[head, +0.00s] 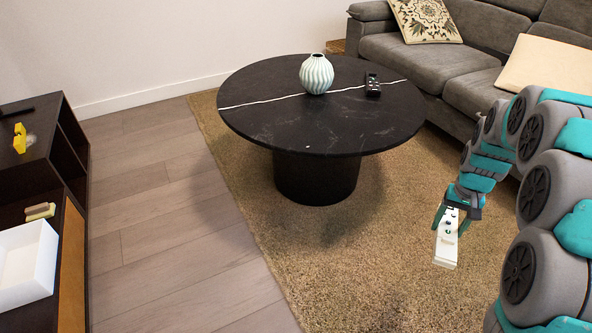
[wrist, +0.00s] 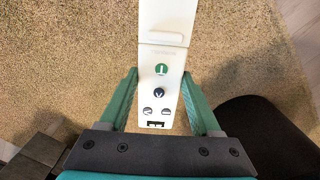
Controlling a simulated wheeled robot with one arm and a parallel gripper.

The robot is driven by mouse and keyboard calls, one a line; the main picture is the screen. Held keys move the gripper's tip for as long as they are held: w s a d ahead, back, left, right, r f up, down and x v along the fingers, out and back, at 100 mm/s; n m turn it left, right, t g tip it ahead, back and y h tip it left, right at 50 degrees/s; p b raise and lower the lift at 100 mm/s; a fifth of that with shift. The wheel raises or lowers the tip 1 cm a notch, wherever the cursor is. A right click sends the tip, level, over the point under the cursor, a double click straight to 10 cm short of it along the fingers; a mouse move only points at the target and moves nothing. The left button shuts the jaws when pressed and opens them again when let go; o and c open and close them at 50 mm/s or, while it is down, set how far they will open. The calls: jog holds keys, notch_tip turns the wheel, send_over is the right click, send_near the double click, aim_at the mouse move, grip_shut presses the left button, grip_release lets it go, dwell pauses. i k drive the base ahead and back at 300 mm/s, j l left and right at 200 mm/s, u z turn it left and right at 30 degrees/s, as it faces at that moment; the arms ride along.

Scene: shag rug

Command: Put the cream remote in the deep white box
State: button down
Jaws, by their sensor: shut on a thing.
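The cream remote (head: 446,241) hangs below my gripper (head: 453,214) above the shag rug in the head view. It is tilted, with its long end pointing down. In the wrist view the cream remote (wrist: 162,55) lies between the two teal fingers of my gripper (wrist: 159,82), with its buttons facing the camera. My gripper is shut on it. The deep white box (head: 28,264) stands at the far left of the head view, on a low dark cabinet, far from my gripper. Its left part is cut off by the picture edge.
A round black table (head: 300,125) stands between, bearing a striped vase (head: 316,74) and a black remote (head: 373,85). A grey sofa (head: 430,70) is behind. The dark cabinet (head: 40,175) holds a yellow object (head: 20,138) and a small tan item (head: 40,211). Wood floor (head: 170,220) is clear.

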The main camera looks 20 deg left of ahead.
aim_at(27, 271)
jog(key=k+u, duration=0.1)
jog(key=u, duration=1.1)
jog(key=i+j+u, duration=0.1)
jog(key=u, duration=0.3)
jog(key=i+j+u, duration=0.1)
jog(key=u, duration=0.35)
jog(key=i+u, duration=0.2)
jog(key=u, duration=0.2)
jog(key=i+j, duration=0.2)
jog(key=i, duration=0.15)
jog(key=i+j, duration=0.15)
jog(key=i, duration=0.2)
jog(key=i+j, duration=0.2)
jog(key=i, duration=0.2)
